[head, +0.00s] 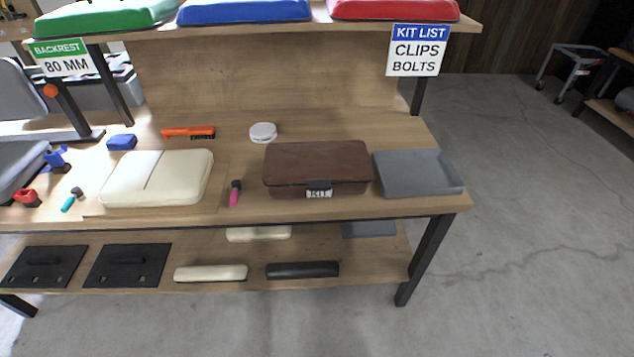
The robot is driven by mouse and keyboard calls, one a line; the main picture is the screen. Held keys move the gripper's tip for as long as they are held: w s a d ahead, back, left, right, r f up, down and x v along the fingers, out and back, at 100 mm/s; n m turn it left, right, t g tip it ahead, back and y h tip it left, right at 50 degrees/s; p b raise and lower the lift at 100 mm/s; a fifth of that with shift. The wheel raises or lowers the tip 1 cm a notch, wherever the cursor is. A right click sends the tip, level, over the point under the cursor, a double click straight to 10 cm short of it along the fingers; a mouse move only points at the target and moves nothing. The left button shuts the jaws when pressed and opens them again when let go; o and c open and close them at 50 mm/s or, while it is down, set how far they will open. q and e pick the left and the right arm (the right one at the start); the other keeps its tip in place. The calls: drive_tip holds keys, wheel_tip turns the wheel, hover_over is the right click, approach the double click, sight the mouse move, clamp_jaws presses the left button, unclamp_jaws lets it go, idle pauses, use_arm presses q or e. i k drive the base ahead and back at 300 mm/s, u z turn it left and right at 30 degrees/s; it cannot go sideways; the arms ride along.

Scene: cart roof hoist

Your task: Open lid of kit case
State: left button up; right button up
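The kit case (317,164) is a brown box on the wooden workbench (340,211), right of the middle. Its lid is shut. A dark latch or handle sits at the middle of its front edge, with a white KIT label (319,193) below it. Neither of my grippers shows in the head view.
A grey open tray (417,174) stands close to the case's right side. A pink-handled tool (235,194) and a cream cushion (157,178) lie to its left. A white round object (263,132) is behind it.

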sight(318, 164)
drive_tip(key=z, duration=1.05)
drive_tip(key=k, duration=0.9)
drive_tip(key=u, duration=1.65)
drive_tip(key=i, duration=0.5)
drive_tip(key=u, duration=0.05)
